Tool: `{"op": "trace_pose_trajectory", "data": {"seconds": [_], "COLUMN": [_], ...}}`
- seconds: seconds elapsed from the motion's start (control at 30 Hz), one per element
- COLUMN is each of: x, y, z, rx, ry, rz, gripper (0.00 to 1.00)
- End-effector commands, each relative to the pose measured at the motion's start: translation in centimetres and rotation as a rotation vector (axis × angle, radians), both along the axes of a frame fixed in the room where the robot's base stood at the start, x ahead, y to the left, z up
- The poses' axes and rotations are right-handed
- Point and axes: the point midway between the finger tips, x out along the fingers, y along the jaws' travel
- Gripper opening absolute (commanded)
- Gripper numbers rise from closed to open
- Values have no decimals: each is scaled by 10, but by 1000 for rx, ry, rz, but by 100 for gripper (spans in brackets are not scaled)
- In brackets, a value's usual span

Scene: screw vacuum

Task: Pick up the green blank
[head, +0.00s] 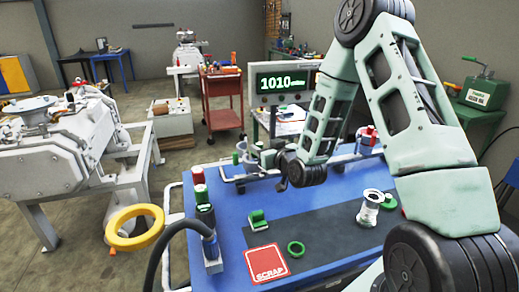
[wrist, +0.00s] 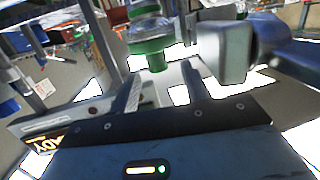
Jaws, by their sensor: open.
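My gripper (head: 262,154) is above the far left part of the blue table in the head view, its jaws pointing left. In the wrist view its two fingers (wrist: 163,78) are apart. A green round piece (wrist: 150,44) with a pale, clear-looking top is ahead of them, its lower part between the fingertips in the picture. I cannot tell whether it touches them, or whether it is the blank. In the head view a small green block (head: 258,219) and a green ring (head: 295,248) lie on the table, well in front of my gripper.
The blue table (head: 310,200) carries a dark mat (head: 330,232), a red SCRAP plate (head: 267,263), a white flanged fitting (head: 369,209) and a tall dark bottle-like tool (head: 207,222) at left. A display reading 1010 (head: 283,82) stands behind my gripper. A yellow ring (head: 135,226) is left of the table.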

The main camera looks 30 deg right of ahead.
Motion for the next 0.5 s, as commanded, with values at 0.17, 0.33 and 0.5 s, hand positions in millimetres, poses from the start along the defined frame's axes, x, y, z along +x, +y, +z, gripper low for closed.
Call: {"op": "trace_pose_trajectory", "data": {"seconds": [0.17,0.33,0.5], "x": [26,37,37], "y": [-4,-5,-5], "z": [-1,-4,-5], "rx": [1,1,0], "ry": [0,-1,-1], "rz": [1,0,0], "gripper": [47,47,47]}}
